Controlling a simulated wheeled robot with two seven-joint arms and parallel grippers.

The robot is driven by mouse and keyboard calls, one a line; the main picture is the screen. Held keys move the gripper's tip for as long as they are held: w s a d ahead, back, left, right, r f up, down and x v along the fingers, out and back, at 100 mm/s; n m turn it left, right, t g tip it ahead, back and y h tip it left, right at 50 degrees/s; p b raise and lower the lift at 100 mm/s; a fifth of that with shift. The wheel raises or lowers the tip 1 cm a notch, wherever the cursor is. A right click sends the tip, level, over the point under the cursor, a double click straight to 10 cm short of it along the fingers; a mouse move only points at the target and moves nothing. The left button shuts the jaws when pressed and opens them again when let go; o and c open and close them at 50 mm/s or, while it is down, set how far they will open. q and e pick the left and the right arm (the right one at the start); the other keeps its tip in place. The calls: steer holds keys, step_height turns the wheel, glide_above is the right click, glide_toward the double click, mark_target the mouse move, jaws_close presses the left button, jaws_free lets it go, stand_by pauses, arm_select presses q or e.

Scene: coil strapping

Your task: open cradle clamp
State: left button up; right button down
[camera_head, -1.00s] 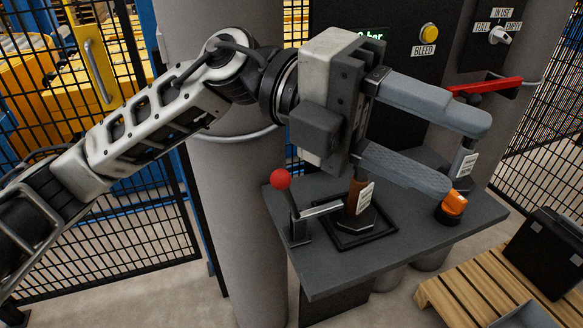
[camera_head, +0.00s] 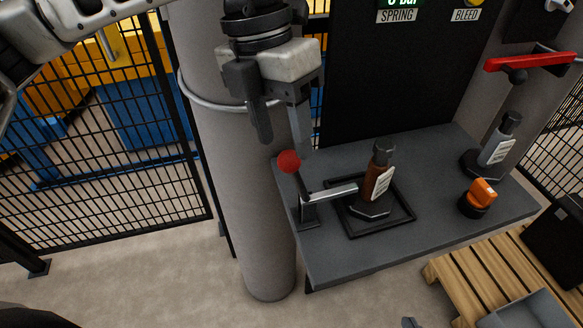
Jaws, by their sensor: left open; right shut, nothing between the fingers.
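The cradle clamp (camera_head: 307,208) stands at the left of the grey bench. Its lever rises, leaning a little left, to a red ball knob (camera_head: 289,161). Its pale arm (camera_head: 333,193) reaches right to a brown cartridge (camera_head: 377,182) with a white label, upright in a black square cradle (camera_head: 407,214). My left gripper (camera_head: 283,141) points down with its fingers apart and empty. In the picture its fingertips are just above the knob, one to each side; I cannot tell their depth difference. My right gripper is not clearly in view.
A grey cartridge (camera_head: 499,140) and an orange-topped part (camera_head: 481,194) stand at the bench's right. A thick grey column (camera_head: 236,200) is close left of the clamp. A red handle (camera_head: 528,61) sticks out at upper right. A wooden pallet (camera_head: 470,272) lies at lower right.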

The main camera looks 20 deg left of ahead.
mark_target(291, 174)
arm_select(q)
steer(key=x, duration=0.7)
arm_select(e)
steer(key=shift+w+r, duration=0.35)
